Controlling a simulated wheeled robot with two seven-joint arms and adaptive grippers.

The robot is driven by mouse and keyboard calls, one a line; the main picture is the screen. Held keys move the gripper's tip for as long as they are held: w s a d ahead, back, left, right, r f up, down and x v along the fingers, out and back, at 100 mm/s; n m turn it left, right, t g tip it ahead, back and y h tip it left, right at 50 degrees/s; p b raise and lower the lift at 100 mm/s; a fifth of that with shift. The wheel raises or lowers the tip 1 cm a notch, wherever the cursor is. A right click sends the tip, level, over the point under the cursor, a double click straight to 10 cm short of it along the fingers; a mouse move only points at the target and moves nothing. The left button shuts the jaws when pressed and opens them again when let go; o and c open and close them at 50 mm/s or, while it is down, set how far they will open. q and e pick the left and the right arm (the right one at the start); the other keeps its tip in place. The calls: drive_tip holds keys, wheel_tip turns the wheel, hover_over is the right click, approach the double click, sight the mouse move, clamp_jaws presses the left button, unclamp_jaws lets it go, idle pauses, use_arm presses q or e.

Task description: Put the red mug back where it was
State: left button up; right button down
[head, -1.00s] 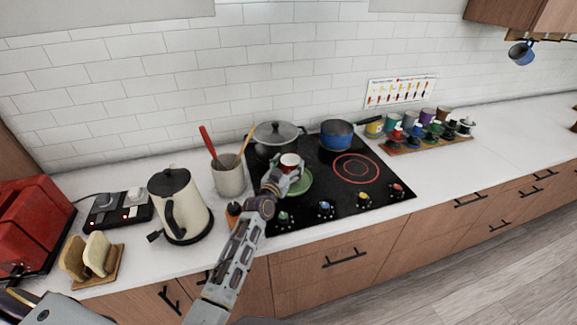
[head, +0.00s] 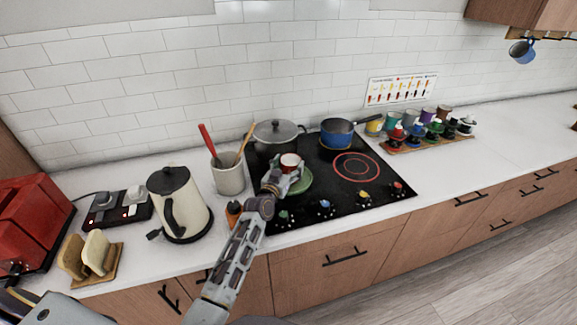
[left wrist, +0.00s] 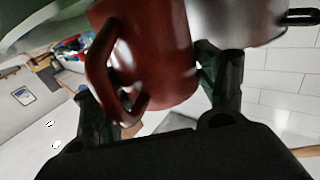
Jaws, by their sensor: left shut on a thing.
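The red mug (head: 289,161) is held in my left gripper (head: 283,180) above the front left part of the black cooktop (head: 325,207). A green round plate or lid (head: 302,182) lies on the cooktop just behind and right of the gripper. In the left wrist view the red mug (left wrist: 160,50) fills the space between the two dark fingers of my left gripper (left wrist: 155,100), with its handle toward the left finger. The mug's lower part is hidden by the gripper in the head view. My right gripper is not in view.
A grey lidded pot (head: 277,136) stands just behind the mug, and a blue pan (head: 337,134) stands to its right. A utensil crock (head: 229,177) and a cream kettle (head: 178,205) stand left of the cooktop. A blue mug (head: 521,51) hangs at upper right.

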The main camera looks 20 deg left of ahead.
use_arm(q)
drive_tip(key=shift+f, duration=0.35)
drive_tip(key=shift+s+f+b, duration=0.2)
drive_tip(key=shift+f+b, duration=0.1)
drive_tip(key=shift+f, duration=0.2)
idle(0.3)
drive_tip(key=o, duration=1.4)
drive_tip(key=shift+d, duration=0.1)
drive_tip(key=shift+o, duration=0.2)
drive_tip(key=shift+f, duration=0.1)
drive_tip(key=shift+w+r+p, duration=0.15)
drive_tip(key=shift+r+p, duration=1.1)
drive_tip(key=shift+r, duration=0.7)
drive_tip(key=shift+r+p, duration=2.4)
drive_tip(key=shift+r, duration=0.2)
drive_tip(key=shift+r+p, duration=0.3)
drive_tip(key=shift+r, duration=0.05)
